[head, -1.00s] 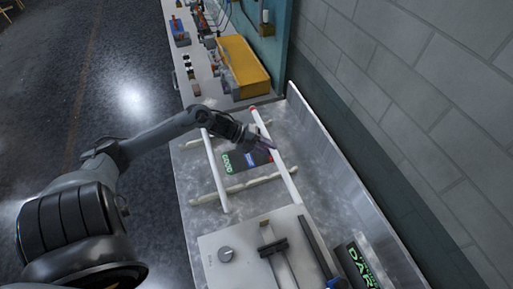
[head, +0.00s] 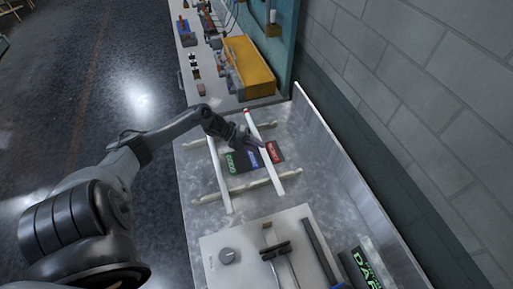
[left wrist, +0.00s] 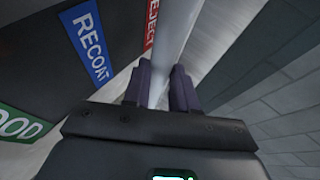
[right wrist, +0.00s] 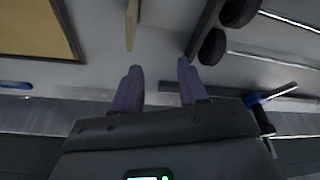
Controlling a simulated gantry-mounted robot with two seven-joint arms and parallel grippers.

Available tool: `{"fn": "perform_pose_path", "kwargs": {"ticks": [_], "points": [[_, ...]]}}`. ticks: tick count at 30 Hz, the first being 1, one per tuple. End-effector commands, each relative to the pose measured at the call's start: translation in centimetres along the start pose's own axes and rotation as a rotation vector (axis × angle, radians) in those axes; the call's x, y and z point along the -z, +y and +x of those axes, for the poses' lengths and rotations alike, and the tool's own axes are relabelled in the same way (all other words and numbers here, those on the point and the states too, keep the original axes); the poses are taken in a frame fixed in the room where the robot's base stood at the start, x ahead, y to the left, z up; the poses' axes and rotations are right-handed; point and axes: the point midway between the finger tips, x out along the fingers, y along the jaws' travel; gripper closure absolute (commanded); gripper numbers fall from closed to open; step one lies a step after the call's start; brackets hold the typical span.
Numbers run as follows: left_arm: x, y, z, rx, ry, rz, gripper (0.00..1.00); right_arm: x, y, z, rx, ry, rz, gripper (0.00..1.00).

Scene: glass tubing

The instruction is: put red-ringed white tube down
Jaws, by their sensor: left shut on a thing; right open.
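The white tube (head: 273,173) with a red ring at its far end is between the fingers of my left gripper (head: 257,144). My left gripper is shut on it near its middle. In the left wrist view the tube (left wrist: 172,40) runs away from between the dark fingers (left wrist: 161,85). The tube lies across the two pale rails (head: 240,189) in the head view; I cannot tell whether it touches them. A dark label mat (head: 236,172) with GOOD, RECOAT and REJECT lies below. My right gripper (right wrist: 160,85) is open and empty in the right wrist view.
A second white tube (head: 218,173) lies across the rails to the left. A grey device with a knob (head: 227,256) stands at the near end. A yellow bin (head: 250,65) stands beyond the far end. A raised side wall (head: 340,150) bounds the right.

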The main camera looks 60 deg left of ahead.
Motion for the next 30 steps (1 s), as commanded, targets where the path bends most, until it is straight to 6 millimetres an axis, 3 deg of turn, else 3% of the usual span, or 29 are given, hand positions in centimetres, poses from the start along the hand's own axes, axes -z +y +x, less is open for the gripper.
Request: {"fn": "perform_pose_path", "kwargs": {"ticks": [22, 23, 27, 30], "points": [[-0.4, 1.5, 0.9, -0.001, -0.001, 0.001, 1.0, -0.4, 0.1, 1.3, -0.005, -0.001, -0.007, 0.57], [-0.4, 1.5, 0.9, -0.001, -0.001, 0.001, 0.72, -0.4, 0.1, 1.2, -0.006, -0.001, -0.007, 0.57], [-0.3, 1.4, 0.8, -0.001, -0.001, 0.001, 0.51, -0.4, 0.2, 1.1, -0.007, -0.002, -0.008, 0.57], [-0.3, 1.4, 0.8, 0.0, -0.001, 0.0, 0.48, -0.4, 0.2, 1.1, -0.007, -0.002, -0.008, 0.57]]}}
